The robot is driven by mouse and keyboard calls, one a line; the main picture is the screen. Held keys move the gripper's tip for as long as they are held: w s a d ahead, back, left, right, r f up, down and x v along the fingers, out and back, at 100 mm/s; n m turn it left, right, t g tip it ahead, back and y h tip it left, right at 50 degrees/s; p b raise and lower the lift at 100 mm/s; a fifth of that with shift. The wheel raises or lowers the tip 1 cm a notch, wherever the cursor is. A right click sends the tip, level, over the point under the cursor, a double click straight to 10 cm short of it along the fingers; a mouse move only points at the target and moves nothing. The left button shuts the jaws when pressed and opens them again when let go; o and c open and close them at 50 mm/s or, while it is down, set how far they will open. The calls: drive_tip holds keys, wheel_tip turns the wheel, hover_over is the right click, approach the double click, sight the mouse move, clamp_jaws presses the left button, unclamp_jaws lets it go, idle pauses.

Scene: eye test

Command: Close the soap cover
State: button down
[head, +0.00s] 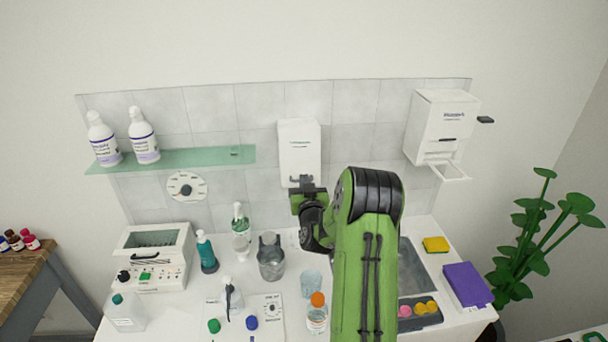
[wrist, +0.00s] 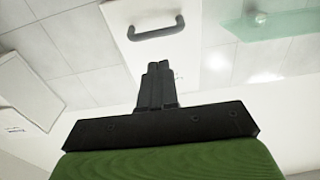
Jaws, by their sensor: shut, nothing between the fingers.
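A white wall box (head: 299,148), which looks like the soap dispenser, hangs on the tiled wall at the middle of the head view. In the wrist view its white front panel (wrist: 188,50) shows with a dark curved handle (wrist: 156,29). I cannot tell whether this cover stands slightly open or flush. My gripper (head: 304,184) is at the lower edge of the box. In the wrist view my gripper's fingers (wrist: 158,68) are together and empty, pointing at the panel and appearing short of the handle. My gripper and arm hide part of the box's lower end.
A green glass shelf (head: 195,158) with two white bottles is to the left. A white dispenser (head: 440,125) with a protruding tray is on the right wall. The counter below holds bottles, a clear pitcher (head: 270,258), a white device (head: 155,252) and sponges.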

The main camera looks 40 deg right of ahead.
drive_tip(key=shift+w+d+f, duration=0.25)
drive_tip(key=shift+w+f, duration=0.1)
drive_tip(key=shift+f, duration=0.2)
drive_tip(key=shift+w+d+f, duration=0.2)
drive_tip(key=shift+w+f, duration=0.15)
drive_tip(key=shift+f, duration=0.15)
drive_tip(key=shift+f, duration=0.1)
drive_tip(key=w+f+t+b, duration=0.1)
drive_tip(key=b, duration=0.5)
drive_tip(key=w+d+f+t+h+b, duration=0.1)
drive_tip(key=f+b, duration=0.1)
drive_tip(key=b, duration=0.4)
drive_tip(key=shift+d+f, duration=0.1)
drive_tip(key=shift+d, duration=0.1)
drive_tip(key=shift+r, duration=0.25)
